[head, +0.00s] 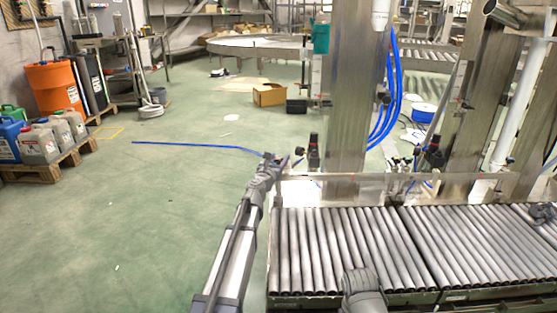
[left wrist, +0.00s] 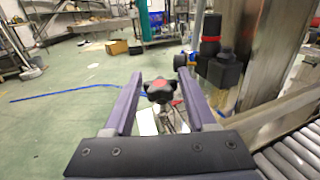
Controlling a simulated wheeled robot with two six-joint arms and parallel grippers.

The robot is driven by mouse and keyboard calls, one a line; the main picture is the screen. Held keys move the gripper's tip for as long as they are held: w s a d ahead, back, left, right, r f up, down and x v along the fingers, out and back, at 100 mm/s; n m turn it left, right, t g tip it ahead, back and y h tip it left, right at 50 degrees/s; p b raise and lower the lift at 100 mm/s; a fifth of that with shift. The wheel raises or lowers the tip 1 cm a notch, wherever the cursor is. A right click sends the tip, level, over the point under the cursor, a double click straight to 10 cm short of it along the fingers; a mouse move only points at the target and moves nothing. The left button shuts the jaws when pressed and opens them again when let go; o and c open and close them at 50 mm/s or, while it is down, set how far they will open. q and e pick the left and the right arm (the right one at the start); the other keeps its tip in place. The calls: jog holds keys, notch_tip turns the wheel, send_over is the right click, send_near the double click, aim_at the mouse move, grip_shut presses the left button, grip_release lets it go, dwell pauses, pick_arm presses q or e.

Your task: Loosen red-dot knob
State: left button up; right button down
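The red-dot knob (left wrist: 162,91) is a dark lobed star knob with a red centre. In the left wrist view it shows between the ends of my left gripper's (left wrist: 159,92) two purple-grey fingers. The fingers are apart, with gaps on both sides of the knob; I cannot tell whether the knob lies between the tips or just beyond them. In the head view my left gripper (head: 279,159) is at the left end of the roller conveyor, and the knob is too small to make out surely. My right gripper does not clearly show.
A black fitting with a red ring (left wrist: 210,46) stands close right of the knob, beside a steel post (left wrist: 262,50). The roller conveyor (head: 335,250) fills the lower right. Blue hoses (head: 391,95) hang by the post. Green floor (head: 130,220) on the left is clear.

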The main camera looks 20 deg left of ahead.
pick_arm(q)
grip_shut()
jog(key=shift+y, duration=0.3)
jog(key=n+y, duration=0.2)
jog(key=shift+d+y, duration=0.2)
jog(key=shift+y, duration=0.1)
jog(key=n+y, duration=0.1)
jog(key=y, duration=0.1)
jog(key=n+g+y, duration=0.1)
jog(key=n+y, duration=0.1)
jog(key=y, duration=0.1)
jog(key=shift+w+g, duration=0.15)
jog(key=shift+g, duration=0.15)
jog(key=shift+a+n+g+y, duration=0.15)
jog(key=shift+n+g+y, duration=1.45)
jog(key=shift+n+y, duration=0.55)
jog(key=shift+y, duration=0.35)
jog(key=shift+o, duration=1.7)
grip_release()
jog(key=shift+s, duration=0.2)
